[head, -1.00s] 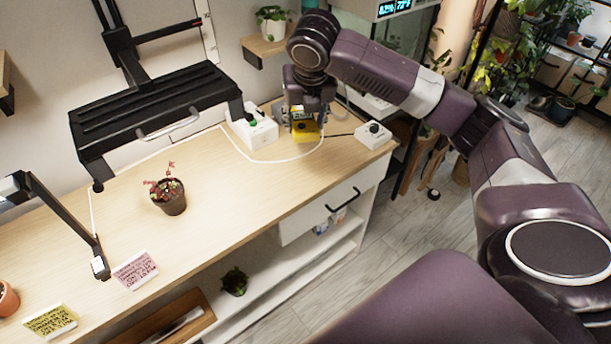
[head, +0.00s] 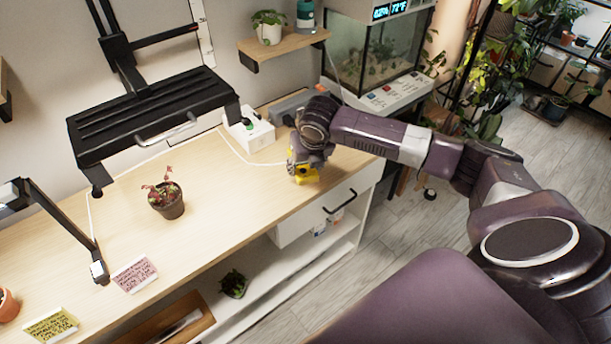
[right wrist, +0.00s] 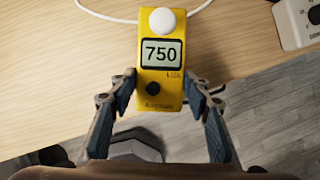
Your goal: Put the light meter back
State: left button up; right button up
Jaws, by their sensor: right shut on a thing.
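The light meter (right wrist: 163,107) is a yellow handheld device with a white dome and a screen reading 750. My right gripper (right wrist: 162,88) is shut on its sides, one finger on each side, in the right wrist view. In the head view the meter (head: 306,175) shows as a small yellow patch under my right gripper (head: 303,163), near the front edge of the wooden bench top (head: 235,205). Whether it touches the bench is hard to tell. My left gripper is out of view.
A white device with a dark knob (right wrist: 298,28) is at the upper right in the wrist view. A reddish potted plant (head: 166,205) stands mid-bench. A black slatted fixture (head: 150,118) overhangs the back.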

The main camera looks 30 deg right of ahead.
notch_tip(320, 180, down, 4)
jog(key=shift+f, duration=0.2)
jog(key=o, duration=1.3)
jog(key=v, duration=1.2)
jog(key=shift+r, duration=0.1)
